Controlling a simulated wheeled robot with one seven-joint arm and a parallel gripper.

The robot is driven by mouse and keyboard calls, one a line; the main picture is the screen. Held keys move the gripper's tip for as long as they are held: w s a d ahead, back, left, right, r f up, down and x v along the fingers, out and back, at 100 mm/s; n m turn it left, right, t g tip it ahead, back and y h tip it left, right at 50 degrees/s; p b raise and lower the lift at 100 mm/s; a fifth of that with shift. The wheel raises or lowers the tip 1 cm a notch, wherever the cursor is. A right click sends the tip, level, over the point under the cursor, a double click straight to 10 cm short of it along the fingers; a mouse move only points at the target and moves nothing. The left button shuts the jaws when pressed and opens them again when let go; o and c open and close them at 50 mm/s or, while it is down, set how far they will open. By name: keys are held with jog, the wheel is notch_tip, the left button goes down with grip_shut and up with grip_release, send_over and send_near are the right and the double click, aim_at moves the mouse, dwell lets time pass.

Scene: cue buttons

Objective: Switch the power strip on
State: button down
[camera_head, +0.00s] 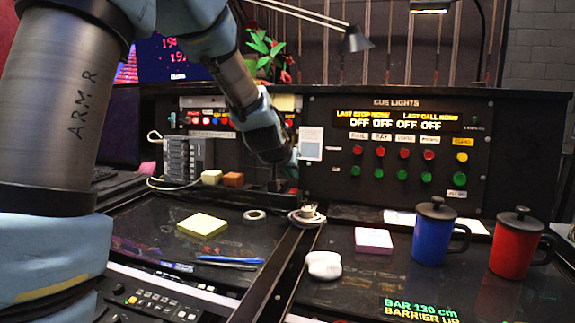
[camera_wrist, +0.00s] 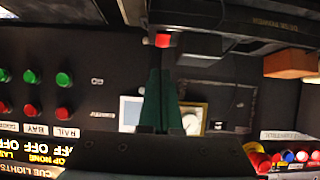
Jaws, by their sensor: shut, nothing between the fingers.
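In the wrist view, the dark green fingers of my gripper (camera_wrist: 161,62) are shut and empty. A small red switch-like block (camera_wrist: 163,40) shows right at their tips, at the end of a dark grey bar (camera_wrist: 190,18) that may be the power strip. I cannot tell whether they touch, or how the switch is set. The power strip is not clearly seen in the head view.
A round cable piece (camera_head: 307,216) lies on the divider. The blue mug (camera_head: 433,235) and red mug (camera_head: 515,245) stand at the right.

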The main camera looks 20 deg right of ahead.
aim_at(294, 190)
jog(key=shift+w+d+f, duration=0.1)
jog(key=shift+w+f, duration=0.05)
jog(key=shift+f, duration=1.35)
jog(key=shift+w+d+f+b, duration=0.2)
jog(key=shift+f+b, duration=0.15)
jog(key=shift+b, duration=0.05)
jog(key=shift+r, duration=0.1)
jog(key=shift+w+d+r+p, duration=0.35)
jog(key=shift+w+d+p, duration=0.1)
jog(key=shift+w+p, duration=0.15)
